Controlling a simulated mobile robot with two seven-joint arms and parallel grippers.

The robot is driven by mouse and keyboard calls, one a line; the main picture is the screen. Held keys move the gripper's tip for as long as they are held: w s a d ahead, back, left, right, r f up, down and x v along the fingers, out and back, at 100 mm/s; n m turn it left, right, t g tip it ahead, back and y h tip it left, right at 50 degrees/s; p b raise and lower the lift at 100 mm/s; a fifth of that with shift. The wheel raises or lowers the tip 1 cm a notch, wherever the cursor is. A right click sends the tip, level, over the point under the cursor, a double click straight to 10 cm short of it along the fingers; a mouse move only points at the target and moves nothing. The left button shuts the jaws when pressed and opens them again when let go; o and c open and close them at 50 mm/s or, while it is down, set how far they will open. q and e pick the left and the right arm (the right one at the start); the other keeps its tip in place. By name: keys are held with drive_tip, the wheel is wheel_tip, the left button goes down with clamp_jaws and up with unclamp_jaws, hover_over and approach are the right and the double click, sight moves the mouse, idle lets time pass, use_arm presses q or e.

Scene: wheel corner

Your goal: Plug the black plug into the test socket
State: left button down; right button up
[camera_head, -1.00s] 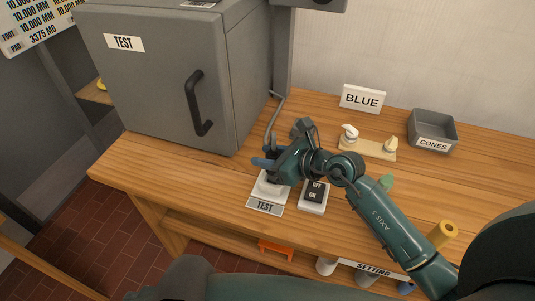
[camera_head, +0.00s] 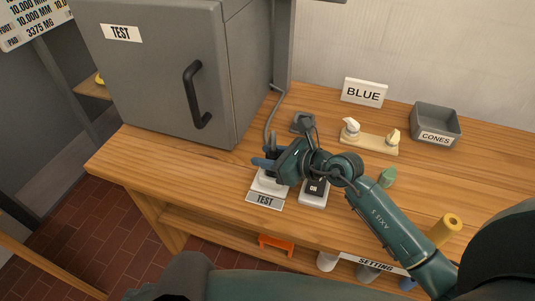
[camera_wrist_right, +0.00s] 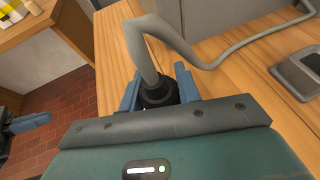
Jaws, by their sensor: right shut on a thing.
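The black plug (camera_wrist_right: 158,92) with its thick grey cable is held between the blue fingers of my right gripper (camera_wrist_right: 157,88) in the right wrist view. In the head view my right gripper (camera_head: 268,164) is right over the white test socket (camera_head: 267,187), which has a grey TEST label on its front. The gripper hides the plug and most of the socket top, so I cannot tell how deep the plug sits. A blue finger at the left edge of the right wrist view looks like my left gripper (camera_wrist_right: 28,122); its opening is unclear.
A switch box (camera_head: 314,195) stands just right of the socket, partly behind my right gripper. A grey cabinet (camera_head: 165,75) stands behind left. A board with pale pieces (camera_head: 370,144), a BLUE sign (camera_head: 364,92) and a CONES tray (camera_head: 434,121) are at the back right.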

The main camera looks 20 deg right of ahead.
drive_tip(key=o, duration=1.1)
drive_tip(key=v, duration=1.3)
drive_tip(key=shift+s+r, duration=0.1)
